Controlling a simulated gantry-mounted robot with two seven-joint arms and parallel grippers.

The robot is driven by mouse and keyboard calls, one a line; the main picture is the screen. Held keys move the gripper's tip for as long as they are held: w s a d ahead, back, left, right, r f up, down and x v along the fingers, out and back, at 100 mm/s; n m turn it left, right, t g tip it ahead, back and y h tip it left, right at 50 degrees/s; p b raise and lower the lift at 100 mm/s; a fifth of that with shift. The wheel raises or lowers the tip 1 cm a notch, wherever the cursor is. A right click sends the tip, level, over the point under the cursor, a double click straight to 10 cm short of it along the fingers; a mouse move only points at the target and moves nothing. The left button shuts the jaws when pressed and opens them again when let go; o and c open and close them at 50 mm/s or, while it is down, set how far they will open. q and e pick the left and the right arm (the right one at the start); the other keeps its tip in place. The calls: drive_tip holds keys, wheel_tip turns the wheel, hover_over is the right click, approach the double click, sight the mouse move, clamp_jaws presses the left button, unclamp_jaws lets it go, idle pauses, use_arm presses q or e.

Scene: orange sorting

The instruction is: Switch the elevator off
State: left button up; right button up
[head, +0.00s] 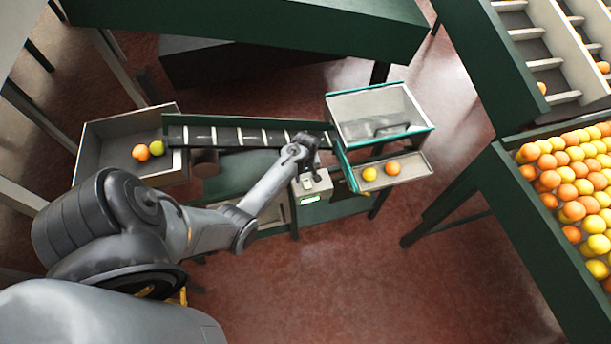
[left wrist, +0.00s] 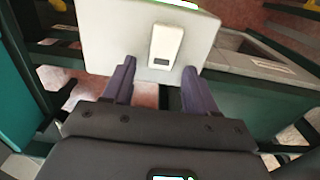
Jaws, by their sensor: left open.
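The elevator (head: 230,137) is a slatted dark conveyor running from a grey bin at left to a grey hopper at right. Its pale grey control box (head: 318,187) hangs at the front, with a green lit display on it. In the left wrist view the box face (left wrist: 112,38) carries a white rocker switch (left wrist: 166,42) with a dark mark at its lower end. My left gripper (head: 303,165) is at the box. In the left wrist view its two fingers (left wrist: 159,68) are apart and empty, one on each side below the switch; contact cannot be told. My right gripper is not in view.
The left bin (head: 95,150) holds an orange and a greenish fruit. Below the hopper (head: 375,102), a small tray (head: 412,172) holds a yellow fruit and an orange. A green-sided crate (head: 520,215) full of fruit stands at right. Red floor (head: 400,290) is clear in front.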

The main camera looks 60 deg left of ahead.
use_arm(q)
drive_tip(key=shift+f, duration=0.35)
drive_tip(key=c, duration=1.1)
drive_tip(key=shift+o, duration=0.2)
drive_tip(key=y+p, duration=0.1)
drive_tip(key=p, duration=0.1)
drive_tip(key=r+y+p, duration=0.1)
drive_tip(key=shift+s+d+p, duration=0.1)
drive_tip(key=shift+d+p, duration=0.2)
drive_tip(key=shift+p, duration=0.05)
drive_tip(key=shift+d+f+t+y+p, duration=0.15)
drive_tip(key=shift+t+y+p, duration=0.2)
drive_tip(key=shift+y, duration=0.35)
drive_tip(key=o, duration=1.1)
drive_tip(key=shift+c, duration=0.2)
